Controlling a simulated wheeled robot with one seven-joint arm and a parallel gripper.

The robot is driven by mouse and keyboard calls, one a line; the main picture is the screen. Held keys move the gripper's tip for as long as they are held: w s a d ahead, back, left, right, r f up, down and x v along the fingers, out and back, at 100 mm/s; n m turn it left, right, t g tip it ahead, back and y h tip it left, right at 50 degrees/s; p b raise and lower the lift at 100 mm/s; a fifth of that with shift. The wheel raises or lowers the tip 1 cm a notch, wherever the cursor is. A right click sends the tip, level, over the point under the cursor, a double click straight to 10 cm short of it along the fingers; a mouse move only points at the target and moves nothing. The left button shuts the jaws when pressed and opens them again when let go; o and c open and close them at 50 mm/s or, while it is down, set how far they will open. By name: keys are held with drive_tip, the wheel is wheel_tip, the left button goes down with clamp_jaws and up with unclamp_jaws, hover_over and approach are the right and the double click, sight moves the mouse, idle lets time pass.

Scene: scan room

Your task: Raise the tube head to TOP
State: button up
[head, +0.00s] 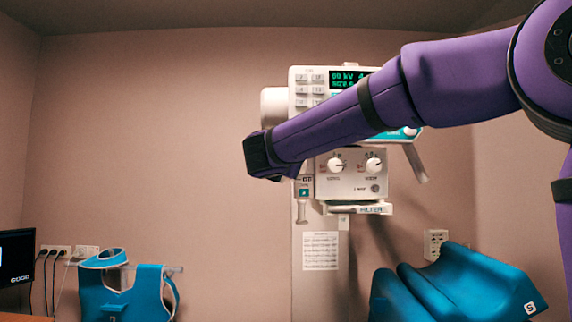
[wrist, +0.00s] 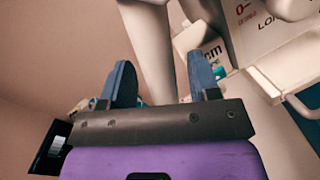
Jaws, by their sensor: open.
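The white tube head (head: 330,186) hangs on the wall stand in the head view, with two knobs on its front and a lit display above. A tray marked FILTER (head: 372,209) is under it. My purple arm crosses in front and hides part of the head. My arm's dark end is at the head's left side; the fingers do not show there. In the wrist view my gripper (wrist: 160,80) is open, with two blue-grey fingers apart. A white upright part (wrist: 150,50) shows between and beyond them; whether they touch it I cannot tell. The tube head's labelled panel (wrist: 262,38) is to their right.
A pale column (head: 306,255) with a printed chart runs down below the head. Blue padded shapes (head: 455,285) stand at the lower right. A blue apron (head: 125,290) hangs at the lower left, near a dark monitor (head: 16,260). The wall between is bare.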

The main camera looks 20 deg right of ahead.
drive_tip(key=shift+w+d, duration=0.15)
drive_tip(key=shift+w, duration=0.1)
clamp_jaws()
wheel_tip(320, 180, up, 11)
idle(0.4)
unclamp_jaws()
